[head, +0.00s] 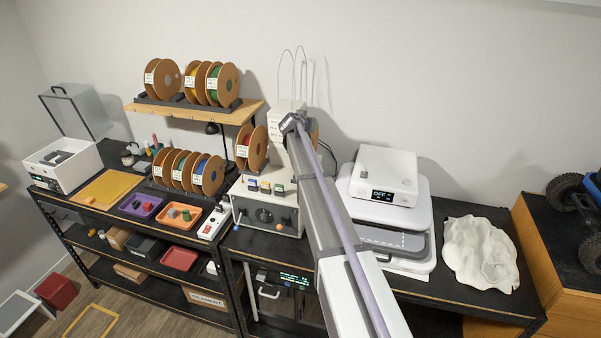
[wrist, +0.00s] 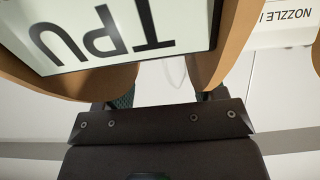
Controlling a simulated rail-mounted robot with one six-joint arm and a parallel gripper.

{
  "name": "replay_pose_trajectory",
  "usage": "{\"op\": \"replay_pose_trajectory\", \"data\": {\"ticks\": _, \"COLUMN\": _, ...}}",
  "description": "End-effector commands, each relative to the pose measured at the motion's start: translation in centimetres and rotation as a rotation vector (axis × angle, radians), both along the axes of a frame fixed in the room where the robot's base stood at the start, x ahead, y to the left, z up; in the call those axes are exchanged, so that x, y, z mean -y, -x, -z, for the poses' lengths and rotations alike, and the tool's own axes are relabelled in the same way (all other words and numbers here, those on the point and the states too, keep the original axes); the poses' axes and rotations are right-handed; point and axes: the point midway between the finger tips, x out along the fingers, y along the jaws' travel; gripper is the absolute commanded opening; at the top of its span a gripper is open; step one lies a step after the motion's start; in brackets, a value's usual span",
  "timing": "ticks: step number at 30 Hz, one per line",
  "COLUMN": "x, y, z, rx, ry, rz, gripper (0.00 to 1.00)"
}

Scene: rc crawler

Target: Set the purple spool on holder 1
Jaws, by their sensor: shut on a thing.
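A brown-flanged spool with a white "TPU" label (wrist: 110,30) fills the upper part of the wrist view. My gripper (wrist: 166,95) is shut on it; the dark fingertips reach up to its flanges. The filament colour is hidden, so I cannot confirm it is the purple one. In the head view my arm covers most of the gripper; a brown edge of a spool (head: 315,132) shows right of the arm, beside a white upright box (head: 287,122). I cannot tell which place is holder 1; its number is not readable.
A spool with red filament (head: 251,147) stands left of the white box. More spools sit on the wooden shelf (head: 180,112) and in a lower rack (head: 187,187). Thin looped tubes (head: 297,70) rise above the box. A white machine (head: 384,178) stands right.

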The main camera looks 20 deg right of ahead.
Motion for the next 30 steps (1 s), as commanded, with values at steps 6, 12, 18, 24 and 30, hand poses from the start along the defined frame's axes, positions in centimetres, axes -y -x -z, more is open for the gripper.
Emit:
{"op": "replay_pose_trajectory", "data": {"ticks": 6, "x": 0.0, "y": 0.0, "z": 3.3, "rx": 0.000, "ry": 0.001, "rz": 0.000, "gripper": 0.00}}
{"op": "replay_pose_trajectory", "data": {"ticks": 12, "x": 0.0, "y": 0.0, "z": 5.3, "rx": 0.000, "ry": 0.001, "rz": -0.001, "gripper": 0.00}}
{"op": "replay_pose_trajectory", "data": {"ticks": 18, "x": 0.0, "y": 0.0, "z": 4.9, "rx": 0.000, "ry": 0.001, "rz": -0.001, "gripper": 0.00}}
{"op": "replay_pose_trajectory", "data": {"ticks": 24, "x": 0.0, "y": 0.0, "z": 5.5, "rx": 0.000, "ry": 0.001, "rz": -0.001, "gripper": 0.00}}
{"op": "replay_pose_trajectory", "data": {"ticks": 30, "x": 0.0, "y": 0.0, "z": 5.5, "rx": 0.000, "ry": 0.000, "rz": 0.000, "gripper": 0.77}}
